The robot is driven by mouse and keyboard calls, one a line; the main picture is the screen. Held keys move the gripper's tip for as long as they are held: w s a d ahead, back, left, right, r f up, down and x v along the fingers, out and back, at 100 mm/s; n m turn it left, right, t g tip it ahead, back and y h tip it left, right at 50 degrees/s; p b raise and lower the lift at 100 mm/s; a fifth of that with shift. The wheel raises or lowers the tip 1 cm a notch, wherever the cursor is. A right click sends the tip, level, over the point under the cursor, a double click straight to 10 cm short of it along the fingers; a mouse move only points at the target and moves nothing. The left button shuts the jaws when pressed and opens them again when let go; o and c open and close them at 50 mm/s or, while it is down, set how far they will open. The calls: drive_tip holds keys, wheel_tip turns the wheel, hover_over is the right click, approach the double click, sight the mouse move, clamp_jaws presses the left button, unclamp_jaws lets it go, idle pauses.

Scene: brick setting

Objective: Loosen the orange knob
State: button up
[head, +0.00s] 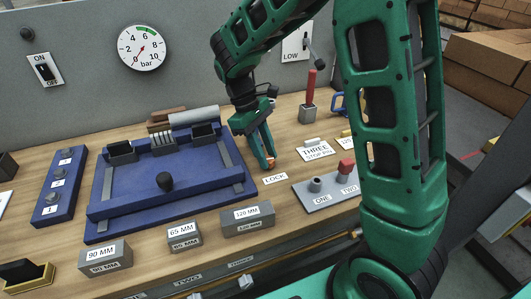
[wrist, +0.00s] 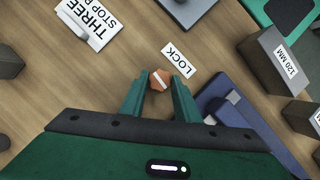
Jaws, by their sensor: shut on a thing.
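The orange knob (wrist: 159,80) sits on the wooden bench between my fingertips in the wrist view, with a pale bar across its top. A white LOCK label (wrist: 178,60) lies beside it. In the head view only a small part of the orange knob (head: 271,162) shows at my fingertips, next to the LOCK label (head: 275,178). My green gripper (head: 269,163) points down at the bench and is shut on the knob; in the wrist view its fingers (wrist: 160,84) stand on both sides of it.
A blue fixture (head: 165,190) with a black handle stands left of my gripper. Grey blocks marked 90, 65 and 120 MM (head: 246,220) line the front. A grey plate marked ONE and TWO (head: 318,199) and a THREE label (head: 317,151) lie to the right. A pressure gauge (head: 141,48) hangs behind.

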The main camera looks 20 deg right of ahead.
drive_tip(key=shift+w+n, duration=0.1)
drive_tip(key=shift+n, duration=0.4)
drive_tip(key=o, duration=1)
drive_tip(key=shift+o, duration=0.2)
drive_tip(key=shift+r, duration=0.1)
drive_tip(key=v, duration=1)
drive_tip(key=shift+a+r, duration=0.15)
drive_tip(key=shift+r, duration=0.1)
